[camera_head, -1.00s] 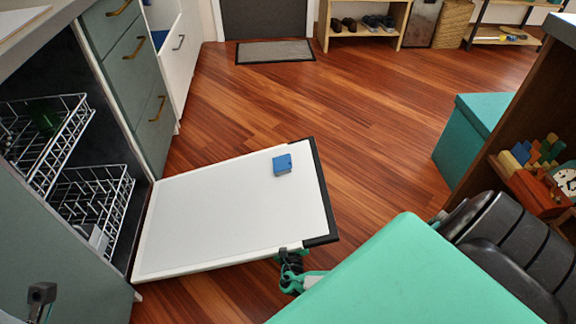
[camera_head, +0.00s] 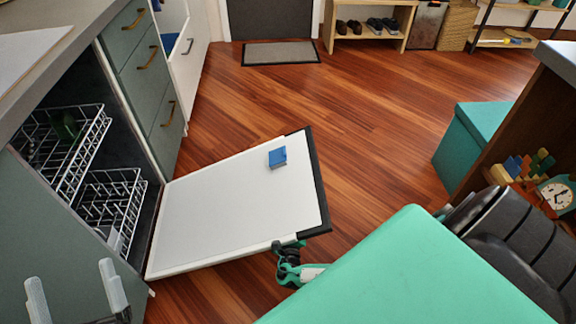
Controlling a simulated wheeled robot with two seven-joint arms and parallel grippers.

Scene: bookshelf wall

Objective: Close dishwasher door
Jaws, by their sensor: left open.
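The dishwasher door (camera_head: 235,215) is a white panel with a dark outer edge. It hangs open, tilted a little up from flat, over the wooden floor. A small blue box (camera_head: 277,158) lies on its inner face near the outer edge. My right gripper (camera_head: 288,252) is at the door's near outer corner, at or just under the rim; its fingers are mostly hidden, so I cannot tell their opening. My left gripper (camera_head: 73,272) is at the bottom left, open and empty, its two pale fingers pointing up, apart from the door. The dishwasher racks (camera_head: 110,205) sit inside the cavity.
A green item (camera_head: 66,127) stands in the upper rack. Drawers (camera_head: 150,60) with brass handles adjoin the dishwasher. The worktop (camera_head: 45,50) is at upper left. A teal box (camera_head: 475,140) and shelf with toys (camera_head: 525,170) are at right. The floor beyond the door is clear.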

